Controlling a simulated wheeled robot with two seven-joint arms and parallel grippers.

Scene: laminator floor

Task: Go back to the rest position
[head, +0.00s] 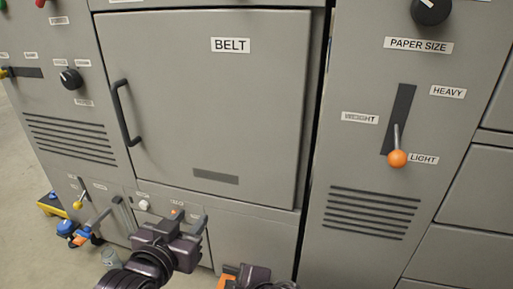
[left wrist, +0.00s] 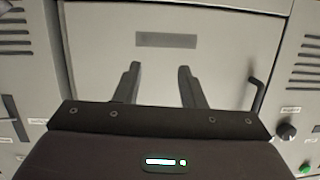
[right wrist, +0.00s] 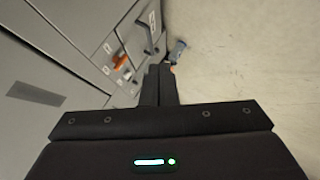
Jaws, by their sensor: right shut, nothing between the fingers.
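My left gripper (head: 192,217) is in front of the lower part of the grey machine, below the BELT door. In the left wrist view its two fingers (left wrist: 159,72) stand apart with nothing between them. My right gripper shows in the right wrist view (right wrist: 160,70) with its fingers together and empty. In the head view only part of my right arm's end shows at the bottom edge. The right fingers point toward the floor beside the machine's lower panel.
The closed BELT door (head: 225,110) has a black handle (head: 124,113) on its left. The right panel has an orange-knobbed lever (head: 397,157) near LIGHT. Several small controls sit low on the left. A yellow and blue item (head: 52,204) lies on the floor (head: 25,235) at left.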

